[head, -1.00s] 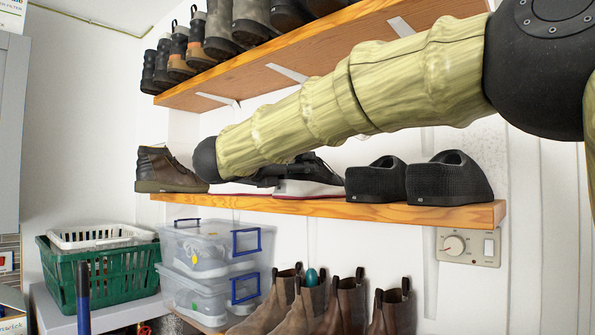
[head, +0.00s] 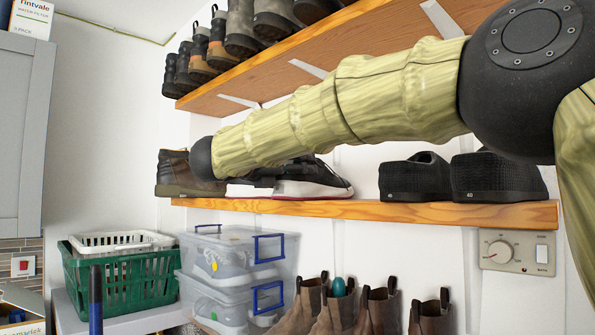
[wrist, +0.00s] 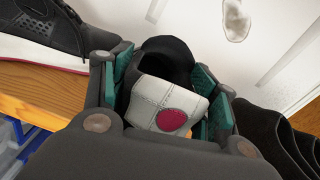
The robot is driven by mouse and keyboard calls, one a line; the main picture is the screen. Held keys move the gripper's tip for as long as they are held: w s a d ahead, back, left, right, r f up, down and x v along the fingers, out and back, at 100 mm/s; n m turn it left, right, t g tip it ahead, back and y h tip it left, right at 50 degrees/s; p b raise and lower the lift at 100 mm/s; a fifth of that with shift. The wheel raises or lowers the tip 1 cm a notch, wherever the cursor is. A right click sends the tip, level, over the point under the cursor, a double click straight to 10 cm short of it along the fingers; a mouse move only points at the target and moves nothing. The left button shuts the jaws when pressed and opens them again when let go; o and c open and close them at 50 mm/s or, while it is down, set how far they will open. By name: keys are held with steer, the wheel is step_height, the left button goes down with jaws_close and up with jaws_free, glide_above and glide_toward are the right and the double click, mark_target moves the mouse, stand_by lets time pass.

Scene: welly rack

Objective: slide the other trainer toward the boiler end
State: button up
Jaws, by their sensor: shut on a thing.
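In the wrist view my gripper (wrist: 170,88) is around a trainer (wrist: 160,95) with a pale grey heel, a dark red round patch and a black collar. Its teal pads are on either side of the heel. The trainer's front is hidden. A second trainer (wrist: 55,35), black with a white sole and red edge line, stands to its left. In the head view a dark trainer with a white sole (head: 318,184) stands on the middle shelf (head: 400,212). A white sole also shows left of it, partly behind my arm. My gripper is hidden there.
A brown boot (head: 172,178) stands at the shelf's left end, partly behind my arm. Two black slippers (head: 415,178) (head: 495,177) stand on the right. A grey cabinet (head: 20,140) is far left. Clear boxes (head: 235,260), a green basket (head: 120,280) and brown boots (head: 380,305) are below.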

steer(key=shift+w+a+f, duration=0.1)
steer(key=shift+a, duration=0.05)
steer(key=o, duration=1.3)
steer(key=shift+d, duration=0.25)
steer(key=shift+a, duration=0.1)
steer(key=v, duration=1.2)
